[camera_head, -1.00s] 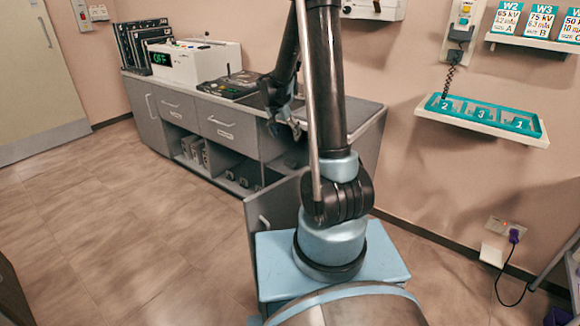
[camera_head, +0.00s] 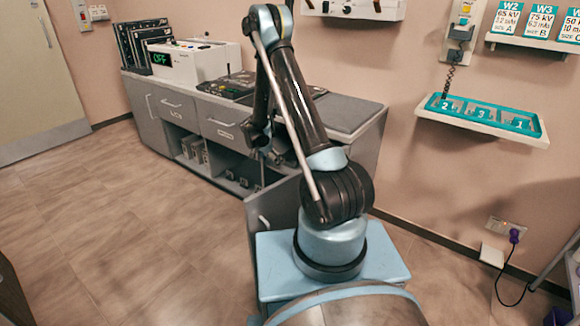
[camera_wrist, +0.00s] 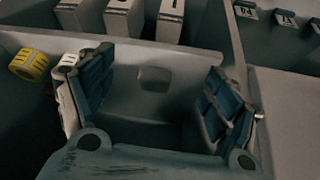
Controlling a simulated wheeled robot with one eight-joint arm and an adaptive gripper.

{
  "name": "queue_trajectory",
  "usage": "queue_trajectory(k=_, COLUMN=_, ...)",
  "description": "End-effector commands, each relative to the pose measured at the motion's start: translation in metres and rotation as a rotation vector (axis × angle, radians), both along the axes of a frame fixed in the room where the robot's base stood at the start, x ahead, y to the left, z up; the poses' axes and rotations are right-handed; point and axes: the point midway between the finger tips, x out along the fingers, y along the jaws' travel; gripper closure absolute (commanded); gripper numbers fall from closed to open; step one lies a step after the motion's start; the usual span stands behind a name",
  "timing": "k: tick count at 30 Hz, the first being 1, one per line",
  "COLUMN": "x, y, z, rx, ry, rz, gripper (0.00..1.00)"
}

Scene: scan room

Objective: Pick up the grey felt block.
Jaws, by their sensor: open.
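A small grey block (camera_wrist: 153,79), likely the felt block, lies on a grey surface in the wrist view. It appears between and beyond the two blue-padded fingers of my gripper (camera_wrist: 152,100). The gripper is open, with nothing between its pads that I can see touching them. In the head view my arm reaches down in front of the grey cabinet (camera_head: 170,108); its end is largely hidden there and I cannot make out the block.
A yellow roll (camera_wrist: 29,65) lies left of my fingers in the wrist view. Several pale numbered boxes (camera_wrist: 120,17) stand beyond a divider, and small dark labelled blocks (camera_wrist: 285,18) sit at upper right. A cabinet door (camera_head: 272,208) stands open beside my base.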

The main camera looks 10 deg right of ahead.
Motion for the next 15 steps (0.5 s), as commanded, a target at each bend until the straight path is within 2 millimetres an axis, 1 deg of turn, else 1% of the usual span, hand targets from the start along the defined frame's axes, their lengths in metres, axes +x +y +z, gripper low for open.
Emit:
queue_trajectory(k=1, x=0.002, y=0.003, z=-0.012, rx=-0.002, ry=-0.007, rz=-0.008, gripper=0.18)
queue_trajectory(k=3, x=0.005, y=0.006, z=-0.024, rx=-0.004, ry=-0.017, rz=-0.023, gripper=0.18)
queue_trajectory(k=6, x=0.007, y=0.008, z=-0.038, rx=-0.007, ry=-0.029, rz=-0.039, gripper=0.18)
queue_trajectory(k=11, x=0.008, y=0.009, z=-0.049, rx=-0.008, ry=-0.039, rz=-0.052, gripper=0.18)
queue_trajectory(k=15, x=0.015, y=-0.002, z=-0.050, rx=-0.008, ry=-0.039, rz=-0.057, gripper=0.18)
